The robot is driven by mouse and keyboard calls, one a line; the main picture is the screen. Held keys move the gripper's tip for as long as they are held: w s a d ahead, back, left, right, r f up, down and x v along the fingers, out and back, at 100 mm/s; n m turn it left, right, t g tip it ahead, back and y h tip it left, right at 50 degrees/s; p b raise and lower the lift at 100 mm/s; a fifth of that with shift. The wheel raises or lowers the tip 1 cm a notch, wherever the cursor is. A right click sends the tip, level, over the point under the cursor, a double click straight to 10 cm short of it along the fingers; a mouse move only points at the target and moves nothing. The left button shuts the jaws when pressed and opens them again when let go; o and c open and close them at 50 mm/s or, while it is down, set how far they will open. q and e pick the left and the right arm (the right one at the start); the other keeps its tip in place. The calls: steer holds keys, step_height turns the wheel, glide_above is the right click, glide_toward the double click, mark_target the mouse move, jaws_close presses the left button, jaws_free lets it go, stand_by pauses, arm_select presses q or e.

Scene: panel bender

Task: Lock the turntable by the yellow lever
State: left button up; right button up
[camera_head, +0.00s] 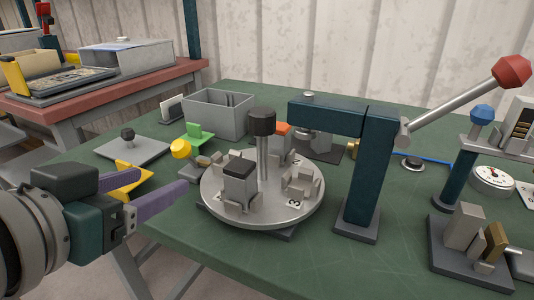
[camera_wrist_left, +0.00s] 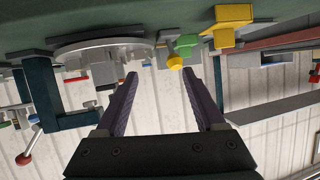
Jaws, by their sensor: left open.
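The turntable (camera_head: 230,205) is a round pale disc on the green table, with several grey fixtures and a black-topped post on it. The yellow lever's round knob (camera_head: 181,149) stands at the disc's left rear edge. It also shows in the left wrist view (camera_wrist_left: 175,62), beyond and between the fingertips. My left gripper (camera_head: 161,183) is open and empty, with purple fingers, left of the turntable and nearer than the knob. The fingers also show in the left wrist view (camera_wrist_left: 160,75), apart from the knob. My right gripper is out of view.
A green block (camera_head: 200,132) stands behind the knob. A yellow part (camera_head: 133,182) lies behind my left fingers. A grey bin (camera_head: 215,115) is at the back. A dark teal press (camera_head: 368,170) with a red-knobbed handle stands right of the turntable. The front table area is clear.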

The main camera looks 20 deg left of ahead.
mark_target(176, 154)
arm_select(q)
steer(key=f+t+b, duration=0.1)
steer(key=w+a+f+t+y+b, duration=0.1)
steer(key=b, duration=0.1)
steer(key=a+f+t+b, duration=0.1)
steer(key=b, duration=0.1)
steer(key=shift+w+a+n+t+y, duration=0.1)
steer(key=shift+w+n+t+y, duration=0.2)
steer(key=shift+w, duration=0.1)
steer(key=shift+a+r+b, duration=0.1)
steer(key=shift+b, duration=0.25)
steer(key=shift+w+r+t, duration=0.15)
steer(key=shift+w+t, duration=0.05)
steer(key=shift+t, duration=0.1)
steer(key=w, duration=0.3)
steer(key=w+a+b, duration=0.1)
steer(key=w, duration=0.5)
steer(key=shift+w+a+r, duration=0.1)
steer(key=shift+w+a, duration=0.15)
steer(key=shift+a, duration=0.15)
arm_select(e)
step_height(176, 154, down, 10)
arm_select(q)
jaws_close()
